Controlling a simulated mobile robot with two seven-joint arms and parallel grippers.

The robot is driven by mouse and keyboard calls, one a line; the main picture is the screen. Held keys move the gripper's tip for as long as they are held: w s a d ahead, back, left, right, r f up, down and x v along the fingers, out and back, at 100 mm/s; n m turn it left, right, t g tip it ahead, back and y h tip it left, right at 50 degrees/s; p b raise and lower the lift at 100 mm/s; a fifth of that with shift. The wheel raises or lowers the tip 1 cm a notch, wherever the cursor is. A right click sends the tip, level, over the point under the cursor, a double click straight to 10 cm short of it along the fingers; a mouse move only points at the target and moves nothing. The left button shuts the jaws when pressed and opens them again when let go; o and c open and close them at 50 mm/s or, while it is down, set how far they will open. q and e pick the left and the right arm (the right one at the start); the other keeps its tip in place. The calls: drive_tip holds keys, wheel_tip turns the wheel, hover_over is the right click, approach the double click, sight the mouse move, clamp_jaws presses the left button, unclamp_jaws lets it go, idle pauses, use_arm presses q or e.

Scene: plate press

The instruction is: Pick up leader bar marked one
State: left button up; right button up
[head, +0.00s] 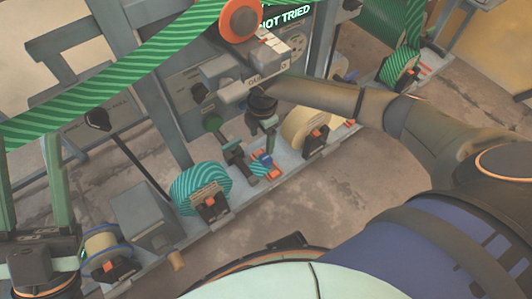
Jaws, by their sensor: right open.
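My right gripper (256,163) points down over the grey rail, open. Its two dark fingertips lie on either side of a small teal-striped piece with blue and orange parts (262,162). I cannot tell whether they touch it. No mark "one" is legible, so I cannot tell which piece is the leader bar marked one. Dark holders with orange clips sit at a teal striped roll (187,181), a cream roll (296,128) and a pale spool (101,243). A dark wrist at the lower left seems to be my left arm's; its fingers are not clear.
The grey machine panel (176,82) stands behind, with an orange roller (239,19) and a sign reading "NOT TRIED" (286,15). A green striped web (120,65) crosses the upper left. A grey box (146,212) stands on the rail. Bare floor (330,190) lies in front.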

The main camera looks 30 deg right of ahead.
drive_tip(key=b, duration=0.3)
hover_over(266, 158)
drive_tip(key=f, duration=0.7)
drive_tip(key=shift+a+f, duration=0.15)
drive_tip(key=shift+a, duration=0.2)
drive_tip(key=f+b, duration=0.2)
drive_tip(key=f, duration=0.1)
drive_tip(key=f+b, duration=0.1)
drive_tip(key=f, duration=0.1)
drive_tip(key=shift+d+f+b, duration=0.15)
drive_tip(key=shift+d+b, duration=0.15)
drive_tip(key=shift+d, duration=0.05)
drive_tip(key=shift+c, duration=0.5)
use_arm(q)
wheel_tip(266, 158, down, 6)
drive_tip(key=h, duration=0.1)
drive_tip(key=shift+s+d+f+n, duration=0.15)
drive_tip(key=shift+d+f+n, duration=0.05)
drive_tip(key=shift+d+n, duration=0.1)
use_arm(e)
clamp_jaws()
